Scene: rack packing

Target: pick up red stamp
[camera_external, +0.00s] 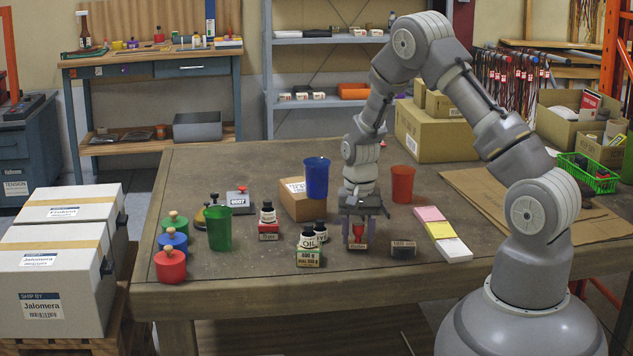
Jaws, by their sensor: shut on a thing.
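My gripper (358,225) points straight down over the front middle of the table. The fingers cover part of the handle. The stamp is upright, and its base is at or very near the table top; I cannot tell whether it touches.
A dark block (403,248) lies close to the right of the stamp. Ink bottles (310,238) stand to its left, and a blue cup (316,178) and a cardboard box (297,205) behind left. A red cup (402,184) and coloured pads (442,232) are to the right.

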